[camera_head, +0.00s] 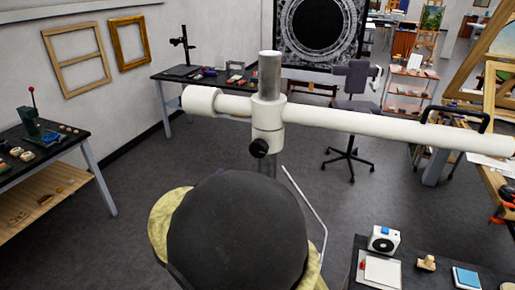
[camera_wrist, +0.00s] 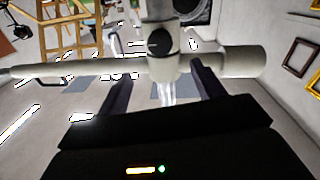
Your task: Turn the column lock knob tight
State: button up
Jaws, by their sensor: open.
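The column lock knob (camera_head: 259,147) is small, black and round, on the side of the white collar (camera_head: 267,116) of a metal column (camera_head: 269,75). In the wrist view the knob (camera_wrist: 159,42) faces me and carries a light mark. My gripper (camera_wrist: 163,78) is open, with one dark finger on each side of the picture's middle. The knob shows beyond the fingertips, apart from them, and nothing is between the fingers. In the head view I cannot make out the fingers; a large dark rounded shape fills the lower middle.
A long white horizontal arm (camera_head: 370,120) runs through the collar and crosses the space in front of me. A table (camera_head: 345,272) with a white device (camera_head: 384,240) stands at lower right. A workbench (camera_head: 40,150) stands at left. A chair (camera_head: 350,110) is behind; grey floor is open between.

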jog(key=p+x, duration=0.4)
jog(key=x, duration=1)
jog(key=shift+w+p, duration=0.15)
jog(key=shift+p, duration=0.15)
jog(key=c, duration=1)
